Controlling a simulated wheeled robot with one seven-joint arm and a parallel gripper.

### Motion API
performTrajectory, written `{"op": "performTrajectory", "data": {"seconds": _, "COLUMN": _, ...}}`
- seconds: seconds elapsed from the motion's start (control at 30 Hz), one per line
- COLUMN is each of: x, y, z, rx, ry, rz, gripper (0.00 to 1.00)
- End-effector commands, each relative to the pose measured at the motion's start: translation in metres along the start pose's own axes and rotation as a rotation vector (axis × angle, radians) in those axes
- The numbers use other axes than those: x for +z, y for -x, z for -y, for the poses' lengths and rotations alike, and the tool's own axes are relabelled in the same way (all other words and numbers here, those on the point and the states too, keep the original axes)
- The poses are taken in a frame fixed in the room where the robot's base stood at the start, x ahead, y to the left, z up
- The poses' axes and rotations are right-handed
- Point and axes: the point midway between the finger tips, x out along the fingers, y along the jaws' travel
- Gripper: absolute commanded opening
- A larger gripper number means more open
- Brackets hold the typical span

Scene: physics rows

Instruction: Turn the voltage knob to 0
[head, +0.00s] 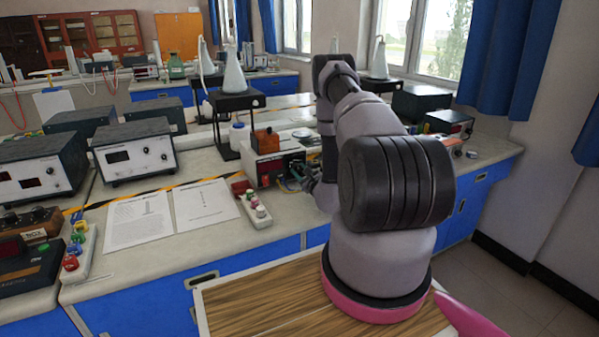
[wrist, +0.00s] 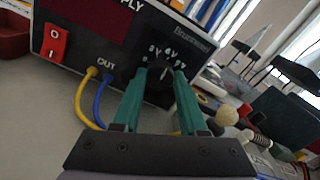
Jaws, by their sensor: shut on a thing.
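The power supply (wrist: 115,35) has a dark front panel, a red rocker switch and yellow and blue leads at its OUT sockets. Its round black voltage knob (wrist: 160,71) carries a white pointer mark, with labels such as 3V, 6V and 9V around it. My gripper (wrist: 160,84) has its green fingers shut on the two sides of the knob. The lower part of the dial is hidden, and I cannot read a 0 mark. In the head view the power supply (head: 262,167) stands on the bench, and my arm partly hides its front.
A power strip (head: 254,208) and paper sheets (head: 204,203) lie left of my arm. A stand with a flask (head: 236,97) is behind the supply. Other instruments (head: 134,151) stand further left. In the wrist view several small items crowd the right side.

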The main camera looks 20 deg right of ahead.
Motion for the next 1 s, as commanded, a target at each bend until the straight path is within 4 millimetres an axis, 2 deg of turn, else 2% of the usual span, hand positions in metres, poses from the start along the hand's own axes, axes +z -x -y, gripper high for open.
{"op": "performTrajectory", "data": {"seconds": 1.0, "x": -0.0004, "y": 0.0012, "z": 0.0003, "rx": 0.004, "ry": 0.961, "rz": -0.002, "gripper": 0.0}}
